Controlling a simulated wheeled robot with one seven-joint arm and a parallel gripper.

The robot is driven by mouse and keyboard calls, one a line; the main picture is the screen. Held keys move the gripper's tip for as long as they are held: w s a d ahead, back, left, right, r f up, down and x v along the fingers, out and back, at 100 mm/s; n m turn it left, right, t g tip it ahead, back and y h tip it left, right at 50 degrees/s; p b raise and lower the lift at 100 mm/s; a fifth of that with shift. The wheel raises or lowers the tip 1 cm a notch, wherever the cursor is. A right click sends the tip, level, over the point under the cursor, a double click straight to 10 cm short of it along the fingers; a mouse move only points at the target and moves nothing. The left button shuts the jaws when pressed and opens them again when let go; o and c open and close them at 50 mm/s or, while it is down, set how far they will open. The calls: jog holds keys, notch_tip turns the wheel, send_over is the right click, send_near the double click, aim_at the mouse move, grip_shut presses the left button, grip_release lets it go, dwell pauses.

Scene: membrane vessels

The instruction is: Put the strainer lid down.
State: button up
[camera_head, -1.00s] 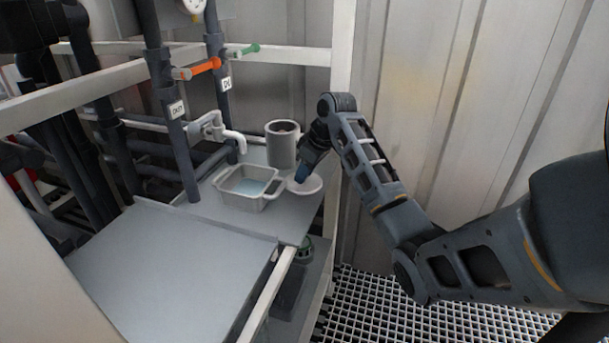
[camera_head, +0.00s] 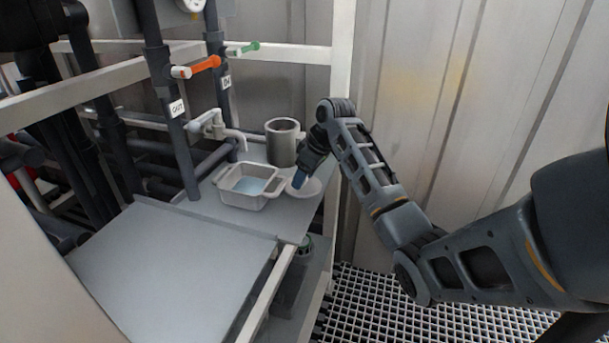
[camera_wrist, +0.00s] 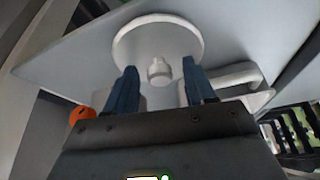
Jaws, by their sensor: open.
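The strainer lid is a pale round disc (camera_head: 307,188) on the grey shelf, to the right of the square basin. In the wrist view the lid (camera_wrist: 158,45) shows with its small knob (camera_wrist: 159,70) toward my gripper. My gripper (camera_head: 298,180) is over the lid's left part in the head view. In the wrist view its two blue fingers (camera_wrist: 160,82) are apart, one on each side of the knob, with gaps between. The lid appears to lie flat on the shelf.
A square basin (camera_head: 241,205) with bluish water stands left of the lid, under a tap (camera_head: 232,135). A grey cylindrical pot (camera_head: 283,158) stands behind. A wide bare panel (camera_head: 175,265) lies nearer. An orange-handled valve (camera_head: 205,66) is above.

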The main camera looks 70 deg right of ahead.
jog(key=shift+r, duration=0.1)
jog(key=v, duration=1.2)
jog(key=shift+o, duration=0.4)
jog(key=shift+p, duration=0.3)
